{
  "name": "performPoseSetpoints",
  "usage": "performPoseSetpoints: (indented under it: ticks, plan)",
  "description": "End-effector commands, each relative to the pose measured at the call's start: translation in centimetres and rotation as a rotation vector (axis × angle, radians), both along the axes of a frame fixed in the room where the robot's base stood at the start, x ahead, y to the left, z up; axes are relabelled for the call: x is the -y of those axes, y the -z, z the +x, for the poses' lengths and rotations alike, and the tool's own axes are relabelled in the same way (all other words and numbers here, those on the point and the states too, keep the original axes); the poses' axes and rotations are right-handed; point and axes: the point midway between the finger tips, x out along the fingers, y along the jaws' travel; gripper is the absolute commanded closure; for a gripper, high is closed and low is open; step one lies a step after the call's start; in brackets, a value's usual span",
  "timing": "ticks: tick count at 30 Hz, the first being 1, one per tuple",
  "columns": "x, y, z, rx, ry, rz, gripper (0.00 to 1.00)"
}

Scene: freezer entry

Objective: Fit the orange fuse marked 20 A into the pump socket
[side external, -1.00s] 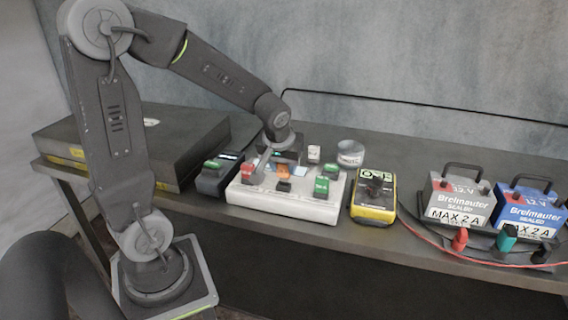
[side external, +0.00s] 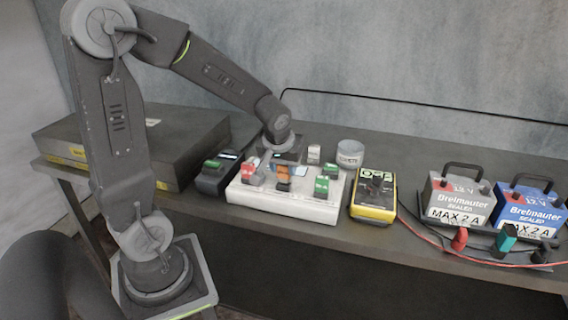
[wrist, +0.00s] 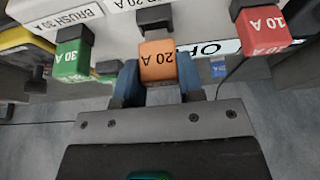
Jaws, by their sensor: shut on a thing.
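The orange fuse marked 20 A (wrist: 158,60) is between the two blue fingers of my gripper (wrist: 160,78) in the wrist view. My gripper is shut on it. In the side view the orange fuse (side external: 284,171) shows over the white fuse panel (side external: 285,203), below my gripper (side external: 281,160). A black socket (wrist: 154,18) with a 20 A label lies just past the fuse in the wrist view. I cannot tell whether the fuse touches or enters it. The pump label cannot be made out.
A green 30 A fuse (wrist: 73,54) and a red 10 A fuse (wrist: 262,30) stand on either side. A yellow meter (side external: 375,196), a round tin (side external: 350,154) and two batteries (side external: 459,195) are to the right. A dark case (side external: 135,145) is at left.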

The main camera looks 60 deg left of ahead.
Motion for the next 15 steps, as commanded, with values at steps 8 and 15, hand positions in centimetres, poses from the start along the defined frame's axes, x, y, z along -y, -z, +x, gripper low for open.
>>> performPoseSetpoints:
  ticks: [8,15]
  plan:
    - [0.0,0.6,0.0,-0.001,0.000,0.001,0.93]
    - [0.0,1.1,0.0,-0.001,0.000,0.000,0.93]
